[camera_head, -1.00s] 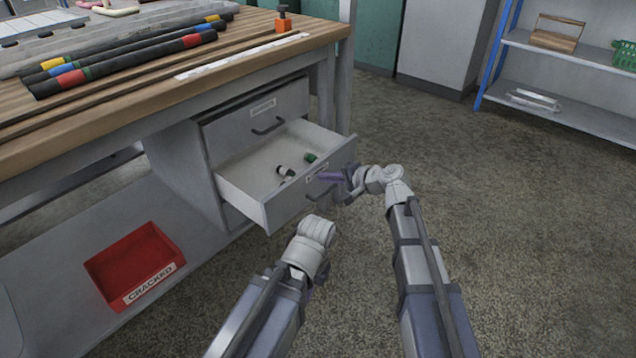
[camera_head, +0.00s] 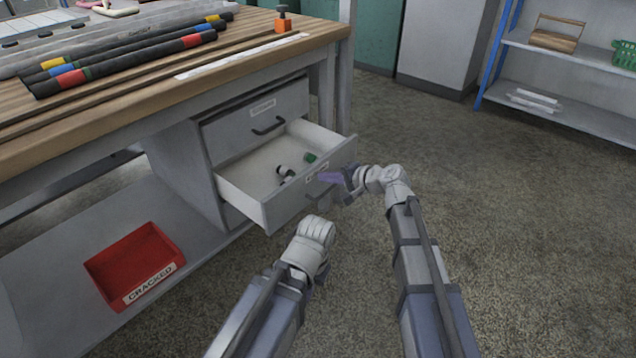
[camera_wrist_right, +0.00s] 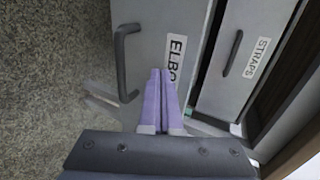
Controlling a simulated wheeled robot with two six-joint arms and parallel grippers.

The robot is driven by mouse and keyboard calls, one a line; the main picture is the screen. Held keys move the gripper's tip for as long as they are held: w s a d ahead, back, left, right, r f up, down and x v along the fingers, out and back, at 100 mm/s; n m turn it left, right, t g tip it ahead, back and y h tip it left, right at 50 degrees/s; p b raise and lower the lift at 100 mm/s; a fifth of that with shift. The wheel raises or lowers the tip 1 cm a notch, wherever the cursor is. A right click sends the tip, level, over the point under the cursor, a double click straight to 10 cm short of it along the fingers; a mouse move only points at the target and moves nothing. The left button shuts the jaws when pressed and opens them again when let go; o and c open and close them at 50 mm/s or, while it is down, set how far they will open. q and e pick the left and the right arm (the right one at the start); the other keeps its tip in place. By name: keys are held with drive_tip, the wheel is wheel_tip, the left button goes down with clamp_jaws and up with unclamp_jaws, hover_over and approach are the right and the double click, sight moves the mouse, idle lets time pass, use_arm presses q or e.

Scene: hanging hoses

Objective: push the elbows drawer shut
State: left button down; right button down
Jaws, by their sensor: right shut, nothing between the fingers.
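The elbows drawer (camera_head: 290,207) is pulled out from the grey cabinet under the workbench. A few small fittings (camera_head: 285,171), dark, white and green, lie inside it. Its front also shows in the right wrist view (camera_wrist_right: 150,35), with a dark bar handle (camera_wrist_right: 122,60) and a label reading "ELBO", the rest hidden by my fingers. My right gripper (camera_head: 326,177) is shut and empty, its purple fingers at the drawer front beside the label; I cannot tell whether they touch it. The left arm reaches in below the drawer; its fingers are hidden.
The shut straps drawer (camera_head: 258,118) sits above the open one. A red bin marked "CRACKED" (camera_head: 112,259) stands on the lower shelf at left. Hoses (camera_head: 130,62) lie on the bench top (camera_head: 160,92). The floor (camera_head: 520,230) at right is clear.

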drive_tip(key=shift+w+a, duration=2.05)
drive_tip(key=shift+a, duration=0.75)
drive_tip(key=shift+w+a, duration=2.05)
drive_tip(key=shift+a, duration=0.8)
drive_tip(key=shift+w+a, duration=2.05)
drive_tip(key=shift+a, duration=0.75)
drive_tip(key=shift+s+d, duration=1)
drive_tip(key=shift+d, duration=0.4)
drive_tip(key=shift+s+d, duration=1.05)
drive_tip(key=shift+d, duration=0.3)
drive_tip(key=shift+s+d, duration=1)
drive_tip(key=shift+d, duration=0.4)
drive_tip(key=s+d+f+n+g+h, duration=0.2)
drive_tip(key=s+d+f+h, duration=0.15)
drive_tip(key=s+d, duration=0.6)
drive_tip(key=s+d+f+n+g+h, duration=0.25)
drive_tip(key=s+d+f, duration=0.25)
drive_tip(key=s+d, duration=0.45)
drive_tip(key=s+d+f+n+g+h, duration=0.2)
drive_tip(key=s+d+f+n+h, duration=0.15)
drive_tip(key=s+d, duration=0.6)
drive_tip(key=s+a+r+n+g+h+p, duration=0.1)
drive_tip(key=s+a+r+n+p, duration=0.15)
drive_tip(key=a+r+p, duration=0.4)
drive_tip(key=s+a+r+n+h+p, duration=0.1)
drive_tip(key=s+a+r+p, duration=0.3)
drive_tip(key=r+p, duration=0.5)
wheel_tip(320, 180, up, 37)
drive_tip(key=p, duration=3.7)
drive_tip(key=shift+a, duration=0.35)
